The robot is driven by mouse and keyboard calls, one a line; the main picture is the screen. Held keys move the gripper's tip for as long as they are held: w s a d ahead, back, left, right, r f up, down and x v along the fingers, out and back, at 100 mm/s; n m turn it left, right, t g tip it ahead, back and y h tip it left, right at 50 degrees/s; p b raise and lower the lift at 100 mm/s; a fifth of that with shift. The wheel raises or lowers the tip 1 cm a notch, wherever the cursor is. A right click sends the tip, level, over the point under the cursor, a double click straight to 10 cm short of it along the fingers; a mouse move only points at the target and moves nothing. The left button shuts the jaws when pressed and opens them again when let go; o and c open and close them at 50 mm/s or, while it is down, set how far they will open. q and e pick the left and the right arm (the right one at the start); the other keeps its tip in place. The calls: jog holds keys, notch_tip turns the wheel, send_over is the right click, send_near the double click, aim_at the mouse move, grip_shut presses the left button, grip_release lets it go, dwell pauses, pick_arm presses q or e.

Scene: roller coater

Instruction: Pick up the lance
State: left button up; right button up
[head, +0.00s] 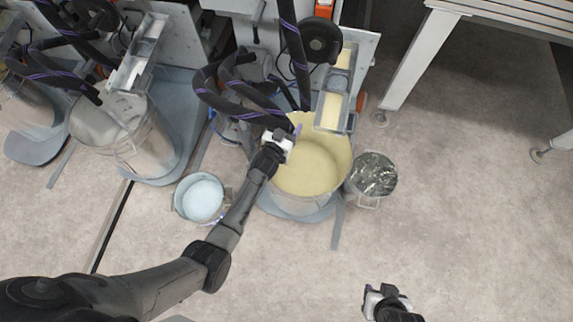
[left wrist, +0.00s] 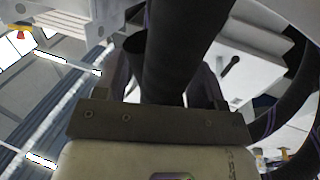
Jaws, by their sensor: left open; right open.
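In the head view my left gripper (head: 282,140) is over the rim of the bucket of cream-coloured material (head: 308,168). Black hoses with purple stripes (head: 240,100) loop down beside it. In the left wrist view a thick dark tube, which looks like the lance (left wrist: 172,60), runs between the two open fingers. The fingers stand on either side of it; whether they touch it I cannot tell. The tube's lower end is hidden behind the gripper body. My right gripper (head: 377,298) is open and empty over bare floor at the bottom of the head view.
A small pail of pale blue material (head: 201,198) stands left of the bucket. A pail with a dark, foil-like covering (head: 373,175) stands right. Another large bucket (head: 110,130) is further left. A table leg (head: 415,65) stands upper right. Floor at lower right is clear.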

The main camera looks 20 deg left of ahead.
pick_arm(q)
jog(key=shift+w, duration=0.1)
grip_shut()
dwell(0.7)
